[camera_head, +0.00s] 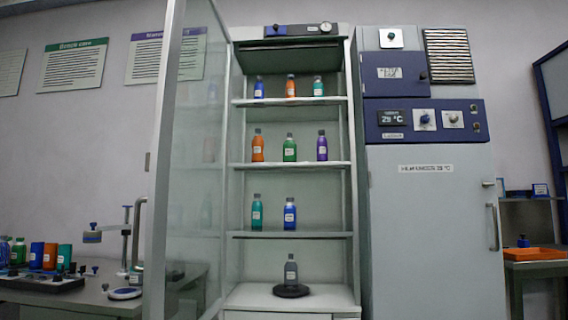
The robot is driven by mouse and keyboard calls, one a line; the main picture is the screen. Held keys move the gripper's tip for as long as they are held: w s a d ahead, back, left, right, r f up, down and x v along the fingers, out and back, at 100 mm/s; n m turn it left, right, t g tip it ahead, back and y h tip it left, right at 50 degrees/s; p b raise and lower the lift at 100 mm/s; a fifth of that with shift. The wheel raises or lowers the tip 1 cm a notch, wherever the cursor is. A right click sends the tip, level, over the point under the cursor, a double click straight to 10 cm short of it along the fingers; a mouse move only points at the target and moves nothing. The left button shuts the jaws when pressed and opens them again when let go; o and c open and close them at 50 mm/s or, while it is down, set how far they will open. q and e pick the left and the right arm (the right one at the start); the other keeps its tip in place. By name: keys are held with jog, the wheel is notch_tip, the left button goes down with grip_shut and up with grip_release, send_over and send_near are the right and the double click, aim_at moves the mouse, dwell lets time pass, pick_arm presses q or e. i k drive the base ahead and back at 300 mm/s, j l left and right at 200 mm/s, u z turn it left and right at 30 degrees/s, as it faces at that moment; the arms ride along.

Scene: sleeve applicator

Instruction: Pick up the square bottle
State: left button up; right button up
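An open cabinet holds several small capped bottles with white labels. A grey bottle (291,272) stands upright on a black round base (290,291) at the bottom. The lowest shelf holds a teal bottle (257,214) and a blue bottle (290,215). The middle shelf holds an orange bottle (258,148), a green bottle (290,150) and a purple bottle (322,149). The top shelf holds a blue bottle (259,89), an orange bottle (291,88) and a teal bottle (318,88). I cannot tell which bottle is square. Neither gripper is in view.
The glass door (185,180) stands open at the cabinet's left. A tall grey incubator (437,240) adjoins its right side. A bench (75,297) at the left carries several bottles and a stand. An orange tray (534,254) sits at far right. The lowest shelf's right end is empty.

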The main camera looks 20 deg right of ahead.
aim_at(318, 87)
jog(key=i+j+z, duration=0.15)
jog(key=j+z, duration=0.7)
jog(key=j, duration=0.25)
jog(key=j+z, duration=0.45)
jog(key=j, duration=0.15)
jog(key=k+j, duration=0.1)
jog(key=j, duration=0.65)
jog(key=j+z, duration=0.1)
jog(key=j, duration=0.65)
jog(key=i+l+z, duration=0.35)
jog(key=z, duration=0.15)
jog(key=i+l+z, duration=0.65)
jog(key=i+z, duration=0.25)
jog(key=i, duration=0.4)
jog(key=i+u, duration=0.6)
jog(key=u, duration=0.15)
jog(key=i+u, duration=0.35)
jog(key=k+l, duration=0.05)
